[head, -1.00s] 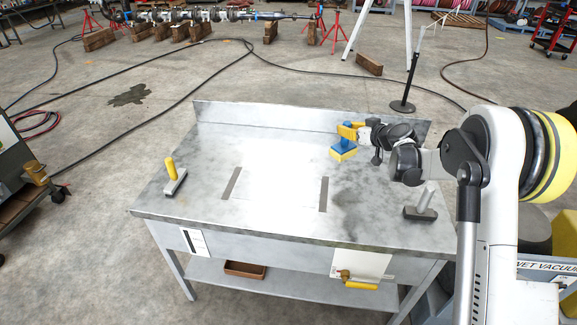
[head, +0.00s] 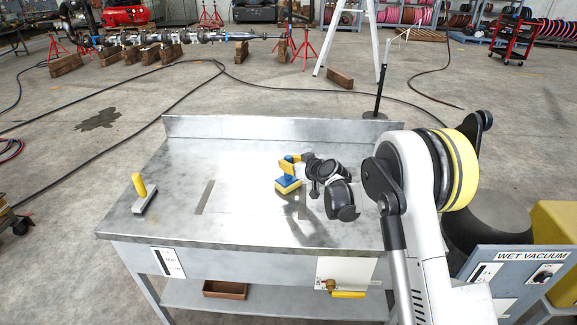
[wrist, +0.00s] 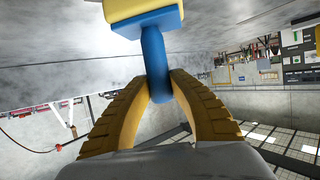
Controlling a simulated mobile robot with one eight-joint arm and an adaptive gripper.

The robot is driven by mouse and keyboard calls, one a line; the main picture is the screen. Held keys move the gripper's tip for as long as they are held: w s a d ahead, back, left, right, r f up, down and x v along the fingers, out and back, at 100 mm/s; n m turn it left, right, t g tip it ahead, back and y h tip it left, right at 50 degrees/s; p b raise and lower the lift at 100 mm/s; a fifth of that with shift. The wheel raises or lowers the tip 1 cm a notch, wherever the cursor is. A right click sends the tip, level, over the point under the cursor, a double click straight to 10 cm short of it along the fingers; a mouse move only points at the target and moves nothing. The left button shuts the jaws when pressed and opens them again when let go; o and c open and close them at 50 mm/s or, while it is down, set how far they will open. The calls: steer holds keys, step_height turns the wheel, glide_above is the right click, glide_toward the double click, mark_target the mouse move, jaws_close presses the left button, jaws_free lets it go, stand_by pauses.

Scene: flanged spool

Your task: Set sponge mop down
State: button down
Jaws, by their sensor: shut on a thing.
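The sponge mop has a blue handle (wrist: 154,62) and a yellow sponge head (head: 288,188) with a blue plate. My gripper (head: 288,161) has yellow fingers and is shut on the handle, with the sponge head below it in the head view. The mop is over the metal table (head: 240,152), right of its middle and just left of the right dark strip. I cannot tell whether the sponge touches the tabletop. In the wrist view my gripper (wrist: 162,84) pinches the handle between both fingertips, and the sponge head is cut by the top edge.
A yellow-handled tool with a grey base (head: 139,189) stands at the table's left. Dark strips lie on the top, one at left (head: 205,197). A raised lip (head: 260,128) runs along the back.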

steer(key=c, duration=1.3)
jaws_free()
